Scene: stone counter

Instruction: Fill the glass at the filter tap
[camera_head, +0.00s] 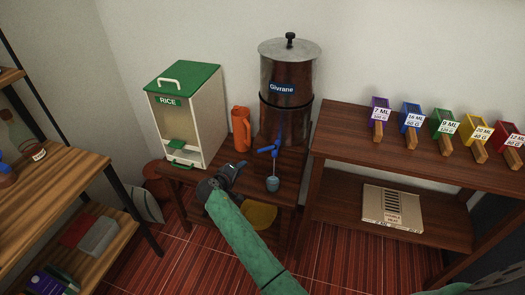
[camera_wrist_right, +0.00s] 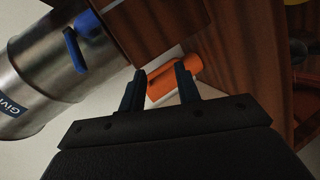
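The steel water filter (camera_head: 285,75), labelled "Givrane", stands on a low wooden stand against the wall; its steel body also shows in the wrist view (camera_wrist_right: 45,75). Its blue tap (camera_head: 268,150) is at the lower front, and a blue handle (camera_wrist_right: 75,50) shows in the wrist view. A small blue-grey glass (camera_head: 272,184) is below the tap, with a thin line between them that looks like water. The fill level is too small to tell. My right gripper (camera_head: 236,168) is left of the glass, apart from it. Its fingers (camera_wrist_right: 160,88) are open and empty. My left gripper is out of view.
An orange bottle (camera_head: 241,129) stands left of the filter, beyond my right fingers. A rice dispenser (camera_head: 185,115) is farther left. Red floor lies between.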

